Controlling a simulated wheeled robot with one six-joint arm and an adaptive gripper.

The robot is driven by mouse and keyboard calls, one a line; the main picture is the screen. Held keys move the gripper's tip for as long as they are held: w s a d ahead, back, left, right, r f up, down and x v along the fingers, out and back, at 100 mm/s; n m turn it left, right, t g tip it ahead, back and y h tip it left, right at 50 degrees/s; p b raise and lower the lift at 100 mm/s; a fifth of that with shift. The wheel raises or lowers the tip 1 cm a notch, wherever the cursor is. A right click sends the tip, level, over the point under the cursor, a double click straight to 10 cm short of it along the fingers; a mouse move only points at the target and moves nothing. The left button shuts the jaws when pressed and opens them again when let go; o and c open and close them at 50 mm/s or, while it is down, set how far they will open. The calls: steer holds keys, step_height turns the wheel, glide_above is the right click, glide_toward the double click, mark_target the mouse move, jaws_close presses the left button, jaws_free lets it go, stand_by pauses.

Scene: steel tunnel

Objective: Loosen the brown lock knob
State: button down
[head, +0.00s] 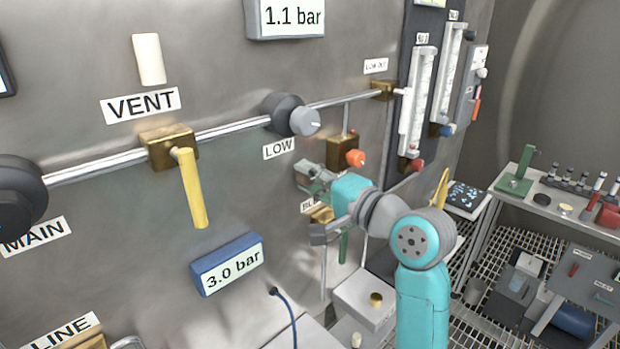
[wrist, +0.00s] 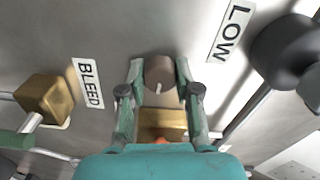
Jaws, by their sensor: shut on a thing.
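The brown lock knob (wrist: 160,70) is a short cylinder with a pale pointer mark, on the steel wall in the wrist view. My gripper (wrist: 160,76) has one finger on each side of it, closed against its sides. In the head view my gripper (head: 314,180) is at the wall, below the LOW label, and the brown knob cannot be made out there. A brass block (wrist: 163,122) sits just below the knob in the wrist view, partly behind my gripper's body.
An orange knob (head: 356,158) on a brass block is close above my gripper. The dark LOW regulator (head: 290,115) and its pipe are up and left. A BLEED label (wrist: 87,83) and brass valve (wrist: 45,97) are left in the wrist view. A yellow VENT lever (head: 191,188) hangs farther left.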

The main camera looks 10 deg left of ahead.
steer(key=c, duration=0.8)
jaws_free()
steer(key=shift+d, duration=0.1)
steer(key=v, duration=1.2)
